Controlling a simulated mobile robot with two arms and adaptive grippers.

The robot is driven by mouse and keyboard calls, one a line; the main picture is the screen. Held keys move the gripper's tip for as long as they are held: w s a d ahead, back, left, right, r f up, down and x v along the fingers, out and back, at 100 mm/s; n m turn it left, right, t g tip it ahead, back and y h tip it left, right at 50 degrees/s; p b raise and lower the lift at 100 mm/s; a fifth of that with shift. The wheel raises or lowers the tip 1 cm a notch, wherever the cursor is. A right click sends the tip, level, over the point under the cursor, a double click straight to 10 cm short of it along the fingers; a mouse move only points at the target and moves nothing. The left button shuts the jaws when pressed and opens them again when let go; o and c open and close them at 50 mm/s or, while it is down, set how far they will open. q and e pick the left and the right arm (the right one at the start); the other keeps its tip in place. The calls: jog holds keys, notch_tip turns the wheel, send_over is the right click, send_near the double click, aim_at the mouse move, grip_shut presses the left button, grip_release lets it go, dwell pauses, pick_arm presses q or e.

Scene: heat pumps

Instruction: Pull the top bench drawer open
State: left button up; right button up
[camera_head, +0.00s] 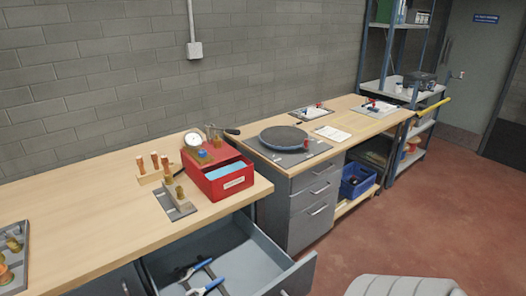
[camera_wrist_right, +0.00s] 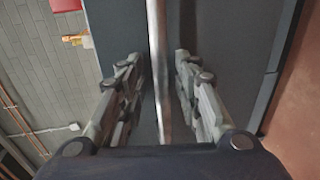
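The top bench drawer (camera_head: 215,248) is a grey drawer under the wooden bench top, standing well out from the bench in the head view. Its front panel (camera_head: 296,276) runs out of the bottom of the picture. Blue-handled tools (camera_head: 206,286) lie inside it. In the right wrist view, a light bar (camera_wrist_right: 157,60), which looks like the drawer's handle, runs down between the fingers of my right gripper (camera_wrist_right: 158,75). The fingers are apart, with a gap on each side of the bar. Neither gripper shows in the head view.
The bench (camera_head: 90,220) carries a red box (camera_head: 218,175), a gauge and small fittings. A second bench with a round dark plate (camera_head: 283,137) and a closed drawer unit (camera_head: 310,210) stands to the right. Red floor (camera_head: 400,225) is open in front. A grey ribbed shape is at bottom right.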

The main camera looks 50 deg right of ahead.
jog(key=v, duration=1.2)
jog(key=shift+f, duration=0.15)
